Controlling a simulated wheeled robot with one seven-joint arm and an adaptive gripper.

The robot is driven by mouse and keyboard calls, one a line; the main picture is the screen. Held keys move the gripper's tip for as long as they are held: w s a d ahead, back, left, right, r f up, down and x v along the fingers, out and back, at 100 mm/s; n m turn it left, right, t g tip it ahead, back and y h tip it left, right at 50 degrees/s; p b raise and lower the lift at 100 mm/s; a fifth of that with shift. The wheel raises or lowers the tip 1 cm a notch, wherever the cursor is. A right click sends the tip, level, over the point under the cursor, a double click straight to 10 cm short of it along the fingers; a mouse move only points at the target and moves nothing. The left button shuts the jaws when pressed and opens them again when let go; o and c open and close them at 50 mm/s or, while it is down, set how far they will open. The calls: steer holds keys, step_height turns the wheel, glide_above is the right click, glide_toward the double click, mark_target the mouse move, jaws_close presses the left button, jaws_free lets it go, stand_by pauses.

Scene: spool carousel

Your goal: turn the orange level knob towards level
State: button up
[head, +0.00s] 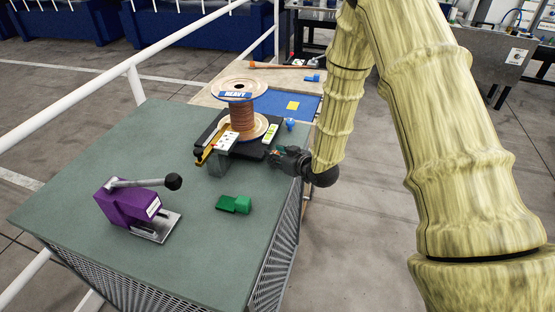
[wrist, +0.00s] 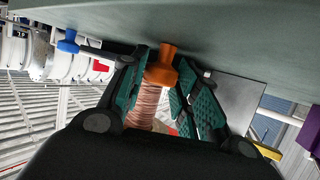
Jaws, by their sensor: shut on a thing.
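The orange level knob (wrist: 162,68) shows in the wrist view between the two green-padded fingers of my gripper (wrist: 160,72). The fingers are shut on it, one on each side. In the head view my gripper (head: 285,158) is at the right edge of the green table, beside the black base of the spool stand (head: 250,150). There the knob is mostly hidden by my gripper. A copper-wound spool (head: 242,115) stands upright on the stand; its copper winding (wrist: 150,104) also shows behind the knob in the wrist view.
A blue knob (head: 290,124) sits beyond my gripper and also shows in the wrist view (wrist: 69,42). A purple lever device (head: 130,205) and a green block (head: 234,204) are on the table (head: 190,260). The table is bare between them and the front edge.

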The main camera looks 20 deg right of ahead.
steer(key=m+h+b, duration=0.1)
steer(key=h, duration=0.1)
steer(key=m+h+b, duration=0.1)
steer(key=m+h, duration=0.1)
steer(key=m+h+b, duration=0.1)
steer(key=m, duration=0.1)
steer(key=shift+a+f+t+h+b, duration=0.1)
steer(key=shift+a+t+h+b, duration=0.25)
steer(key=shift+t+h, duration=0.05)
steer(key=shift+a+m+g+h+b, duration=0.2)
steer(key=shift+m+g+h+b, duration=0.25)
steer(key=shift+m+h, duration=1.8)
steer(key=shift+h, duration=0.35)
steer(key=shift+w, duration=0.1)
steer(key=o, duration=1)
steer(key=shift+d, duration=0.1)
steer(key=shift+g, duration=0.25)
steer(key=shift+n+y, duration=0.45)
steer(key=shift+y, duration=0.15)
